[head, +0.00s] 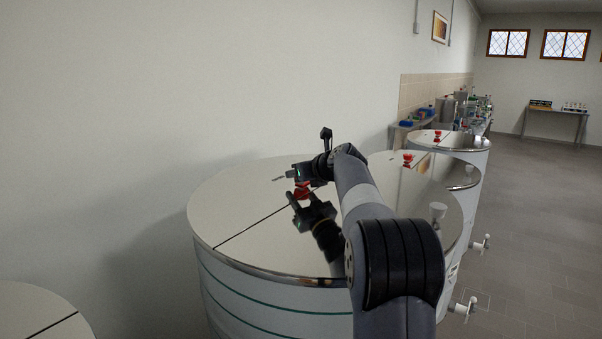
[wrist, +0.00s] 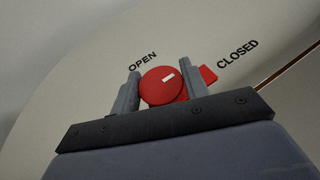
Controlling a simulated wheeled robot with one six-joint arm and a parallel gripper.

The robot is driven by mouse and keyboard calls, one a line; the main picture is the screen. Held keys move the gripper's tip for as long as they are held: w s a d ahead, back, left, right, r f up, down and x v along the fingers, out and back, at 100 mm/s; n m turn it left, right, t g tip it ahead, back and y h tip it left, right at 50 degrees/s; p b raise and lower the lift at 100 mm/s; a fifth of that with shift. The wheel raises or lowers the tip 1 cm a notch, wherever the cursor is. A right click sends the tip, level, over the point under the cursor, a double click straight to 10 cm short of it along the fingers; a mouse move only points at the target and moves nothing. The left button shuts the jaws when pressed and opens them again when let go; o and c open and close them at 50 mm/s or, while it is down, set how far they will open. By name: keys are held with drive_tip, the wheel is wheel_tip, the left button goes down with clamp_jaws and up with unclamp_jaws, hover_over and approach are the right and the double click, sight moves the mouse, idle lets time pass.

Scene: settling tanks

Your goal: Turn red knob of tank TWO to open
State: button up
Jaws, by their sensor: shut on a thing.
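A red knob (wrist: 162,86) with a white mark on its top sits on the pale lid of a tank (head: 245,205). In the wrist view the word OPEN is printed at its upper left and CLOSED at its right. The white mark lies toward the upper right of the knob top, between the two words. A red tab (wrist: 208,74) shows beside the right finger, on the CLOSED side. My gripper (wrist: 160,90) is shut on the knob, one finger on each side. In the head view the knob (head: 302,188) is partly hidden by my gripper (head: 303,180). No tank number is readable.
More tanks with red knobs (head: 408,158) (head: 437,136) stand behind to the right. Another tank lid (head: 35,315) is at the lower left. A pale wall (head: 200,80) runs close behind the tanks. Open floor (head: 540,220) lies to the right.

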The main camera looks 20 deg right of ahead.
drive_tip(key=shift+d+n+g+y, duration=0.15)
drive_tip(key=shift+n+g+y, duration=0.35)
drive_tip(key=shift+n+y, duration=0.75)
drive_tip(key=shift+n+g+y, duration=0.6)
drive_tip(key=shift+n+y, duration=0.45)
drive_tip(key=shift+y, duration=0.2)
drive_tip(key=o, duration=0.9)
drive_tip(key=b+v, duration=0.2)
drive_tip(key=v, duration=0.8)
drive_tip(key=shift+s+r, duration=0.15)
drive_tip(key=shift+s, duration=0.15)
